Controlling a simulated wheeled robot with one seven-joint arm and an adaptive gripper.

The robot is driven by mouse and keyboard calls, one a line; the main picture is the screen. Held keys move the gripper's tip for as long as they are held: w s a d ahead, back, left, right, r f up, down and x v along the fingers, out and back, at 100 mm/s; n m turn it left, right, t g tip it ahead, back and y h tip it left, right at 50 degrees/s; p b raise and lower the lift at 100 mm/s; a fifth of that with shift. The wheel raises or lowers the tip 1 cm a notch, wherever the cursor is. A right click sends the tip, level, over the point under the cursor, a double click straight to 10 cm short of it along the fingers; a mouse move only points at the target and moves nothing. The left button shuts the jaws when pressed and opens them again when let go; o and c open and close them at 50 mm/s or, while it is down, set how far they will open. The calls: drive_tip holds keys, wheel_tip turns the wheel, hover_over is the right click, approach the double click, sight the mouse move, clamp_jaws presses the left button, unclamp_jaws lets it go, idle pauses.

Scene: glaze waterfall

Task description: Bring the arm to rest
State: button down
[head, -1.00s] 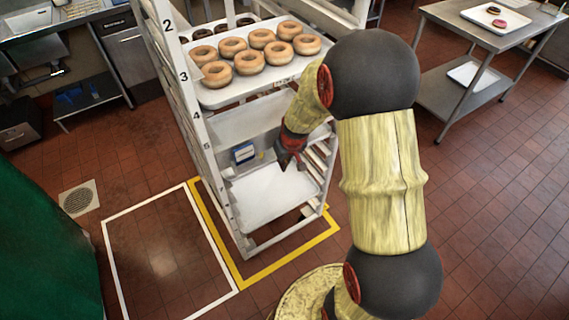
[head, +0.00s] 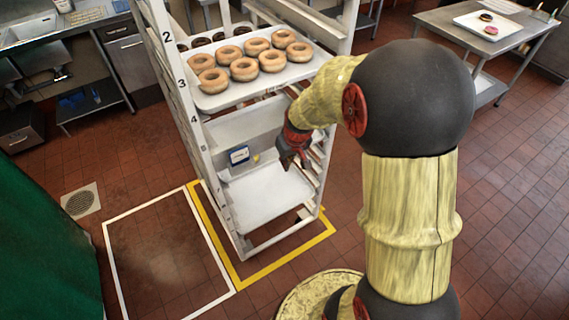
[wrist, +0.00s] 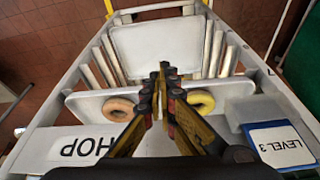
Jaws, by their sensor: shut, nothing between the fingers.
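My gripper (head: 290,163) is shut and empty, pointing down at the open side of the white rack (head: 213,180), by its middle levels. In the wrist view its fingertips (wrist: 165,72) meet above the rack's shelves. On either side of the fingers there, a tan ring (wrist: 118,108) and a yellow ring (wrist: 200,102) lie on a pale tray (wrist: 82,103). My arm bends down to the rack from the right of the head view. Whether the gripper touches the rack cannot be told.
The rack's upper tray (head: 216,101) holds several glazed doughnuts (head: 244,69). A blue-and-white card (head: 239,155) stands inside the rack; the wrist view shows a "LEVEL 3" card (wrist: 278,143). A steel table (head: 447,27) is at back right. Floor right of the rack is clear.

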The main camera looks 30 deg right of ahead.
drive_tip(key=shift+r, duration=0.25)
drive_tip(key=shift+s, duration=0.1)
drive_tip(key=s+a+r+m+g, duration=0.2)
drive_tip(key=s+a, duration=0.1)
drive_tip(key=s, duration=0.5)
drive_tip(key=s+a+r+n+t, duration=0.1)
drive_tip(key=s+a+r, duration=0.4)
drive_tip(key=r, duration=0.5)
drive_tip(key=s+a+r+n+t, duration=0.1)
drive_tip(key=s+a+r+t, duration=0.2)
drive_tip(key=s+a+r, duration=0.2)
drive_tip(key=s+r, duration=0.3)
drive_tip(key=r, duration=0.1)
drive_tip(key=shift+s+r+n, duration=0.15)
drive_tip(key=shift+r+n, duration=0.15)
drive_tip(key=shift+r, duration=0.05)
